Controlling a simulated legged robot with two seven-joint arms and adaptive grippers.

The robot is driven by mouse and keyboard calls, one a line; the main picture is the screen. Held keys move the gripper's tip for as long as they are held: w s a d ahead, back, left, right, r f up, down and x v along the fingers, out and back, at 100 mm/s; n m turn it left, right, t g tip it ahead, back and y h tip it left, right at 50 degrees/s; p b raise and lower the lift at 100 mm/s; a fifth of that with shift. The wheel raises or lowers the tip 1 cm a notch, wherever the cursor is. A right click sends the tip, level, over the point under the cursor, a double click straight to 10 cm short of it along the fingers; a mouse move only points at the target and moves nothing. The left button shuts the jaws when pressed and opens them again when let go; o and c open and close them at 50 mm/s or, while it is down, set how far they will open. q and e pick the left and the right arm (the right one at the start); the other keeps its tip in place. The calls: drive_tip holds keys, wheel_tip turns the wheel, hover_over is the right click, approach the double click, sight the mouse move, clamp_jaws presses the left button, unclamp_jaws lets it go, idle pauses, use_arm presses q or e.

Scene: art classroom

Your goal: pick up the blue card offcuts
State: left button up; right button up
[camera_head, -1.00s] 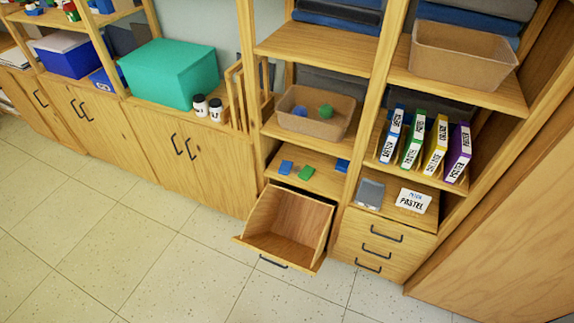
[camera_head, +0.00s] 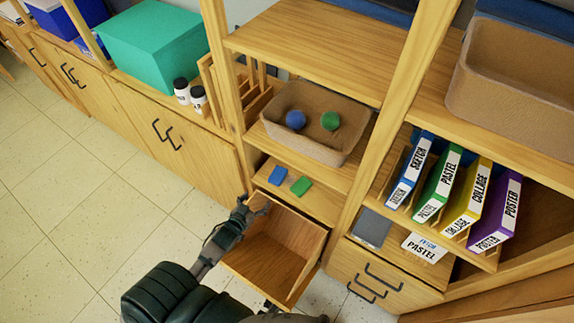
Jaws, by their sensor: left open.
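A small blue piece (camera_head: 278,175), likely the blue card offcuts, lies on the low shelf above the open drawer, beside a similar green piece (camera_head: 301,186). My left gripper (camera_head: 253,207) is open and empty at the left rim of the pulled-out wooden drawer (camera_head: 268,258), below and left of the blue piece and apart from it. I cannot tell whether its fingers touch the drawer. My right gripper is not in view.
A brown tray (camera_head: 338,153) with a blue ball (camera_head: 295,120) and a green ball (camera_head: 330,121) stands on the shelf above. A post borders the low shelf on the right. A grey block (camera_head: 371,229) and a "PASTEL" card (camera_head: 424,248) lie beyond it. The tiled floor at left is clear.

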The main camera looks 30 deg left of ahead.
use_arm(q)
drive_tip(key=b, duration=0.3)
approach(277, 176)
drive_tip(key=x, duration=0.4)
drive_tip(key=shift+s+a, duration=0.1)
drive_tip(key=shift+a, duration=0.2)
drive_tip(key=shift+x, duration=0.95)
drive_tip(key=x, duration=0.1)
drive_tip(key=b, duration=0.1)
drive_tip(key=x, duration=0.1)
drive_tip(key=shift+w+d+f, duration=0.2)
drive_tip(key=shift+w+d, duration=0.05)
drive_tip(key=shift+w, duration=0.05)
drive_tip(key=shift+b+x, duration=0.4)
drive_tip(key=shift+x, duration=0.4)
drive_tip(key=shift+r, duration=0.15)
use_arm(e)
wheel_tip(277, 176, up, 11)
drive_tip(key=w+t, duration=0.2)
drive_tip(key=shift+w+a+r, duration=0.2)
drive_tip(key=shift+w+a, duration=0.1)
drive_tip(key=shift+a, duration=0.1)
use_arm(q)
drive_tip(key=c, duration=1)
